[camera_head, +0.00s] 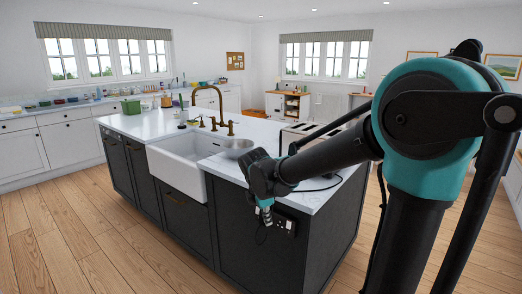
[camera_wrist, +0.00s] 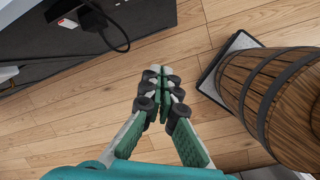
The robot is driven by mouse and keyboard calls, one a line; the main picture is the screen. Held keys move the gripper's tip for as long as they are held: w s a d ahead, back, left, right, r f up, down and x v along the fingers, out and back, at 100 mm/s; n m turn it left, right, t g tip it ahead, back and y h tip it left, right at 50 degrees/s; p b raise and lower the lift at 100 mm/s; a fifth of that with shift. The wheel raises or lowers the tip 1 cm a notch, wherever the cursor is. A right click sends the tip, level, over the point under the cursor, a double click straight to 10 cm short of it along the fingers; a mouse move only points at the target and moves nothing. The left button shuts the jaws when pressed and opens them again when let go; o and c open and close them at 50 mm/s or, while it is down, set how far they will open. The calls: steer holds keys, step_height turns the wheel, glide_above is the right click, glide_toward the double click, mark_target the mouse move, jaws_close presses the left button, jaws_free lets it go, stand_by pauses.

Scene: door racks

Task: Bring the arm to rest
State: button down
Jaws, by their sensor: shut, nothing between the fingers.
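My arm reaches in from the right of the head view, in front of the kitchen island. My gripper (camera_head: 266,212) hangs at its end, pointing down beside the island's near end; it is small and partly hidden there. In the wrist view my gripper (camera_wrist: 163,88) is shut, its green fingers meeting at the tips with nothing between them. Wooden floor lies below the tips, and they appear clear of other things.
The dark island (camera_head: 258,243) with a white top stands close to the gripper. A metal bowl (camera_head: 238,147) and a toaster (camera_head: 300,136) are on it. A socket with a plugged black cord (camera_wrist: 108,25) is on its side. A wooden barrel (camera_wrist: 275,95) stands at the right of the wrist view.

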steer(key=s+d+f+m+y, duration=0.1)
steer(key=s+d+f+m, duration=0.4)
steer(key=s+d+m, duration=0.3)
steer(key=s+d+f+m+t+y, duration=0.1)
steer(key=s+d+f+m, duration=0.4)
steer(key=m, duration=0.8)
steer(key=s+d, duration=0.2)
steer(key=d, duration=0.2)
steer(key=shift+s+m, duration=0.35)
steer(key=shift+m, duration=0.05)
